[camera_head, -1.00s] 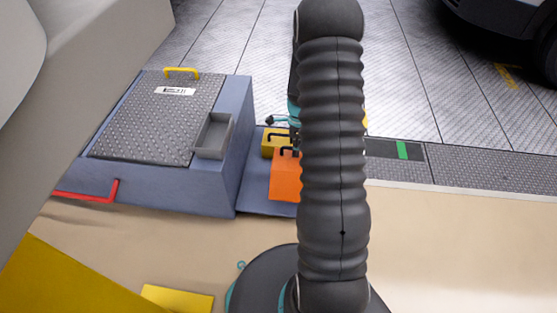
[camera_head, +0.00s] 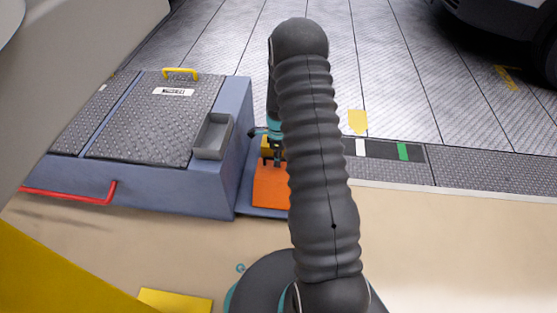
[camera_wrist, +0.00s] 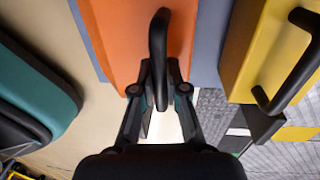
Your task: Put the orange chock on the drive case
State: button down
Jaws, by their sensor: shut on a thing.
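The orange chock (camera_head: 269,187) stands beside the right side of a large blue-grey case with a tread-plate top (camera_head: 205,182), which looks like the drive case. My gripper (camera_head: 277,157) is above the chock, partly hidden by my arm. In the wrist view, my gripper (camera_wrist: 160,85) is shut on the black handle of the orange chock (camera_wrist: 118,38). I cannot tell whether the chock is clear of the low blue base (camera_head: 243,200) under it.
A yellow block with a black handle (camera_wrist: 258,45) stands close beside the orange chock. An open grey tray (camera_head: 213,136) sits on the case top's right edge. A yellow handle (camera_head: 181,71) stands at the top's far edge, and a red rail (camera_head: 70,196) runs along the case's front.

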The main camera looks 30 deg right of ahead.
jog(key=c, duration=1.2)
grip_release()
jog(key=s+a+r+n+t+p, duration=0.1)
jog(key=a+r+n, duration=0.15)
jog(key=r, duration=1.05)
jog(key=s+a+r+n+t+p, duration=0.1)
jog(key=a+r+n, duration=0.15)
jog(key=r, duration=1.05)
jog(key=s+a+r+n+t+h, duration=0.1)
jog(key=s+a+r+n+t, duration=0.1)
jog(key=s+a+r+n, duration=0.35)
jog(key=s+a+r+n+t, duration=0.1)
jog(key=s+a+r+n, duration=0.2)
jog(key=s+r+n, duration=0.55)
jog(key=s+a+r+n+t, duration=0.1)
jog(key=s+n, duration=0.4)
jog(key=s, duration=0.6)
jog(key=shift+s+a+r+n+t, duration=0.3)
jog(key=shift+a+r+n+t, duration=0.1)
jog(key=shift+a+r, duration=0.4)
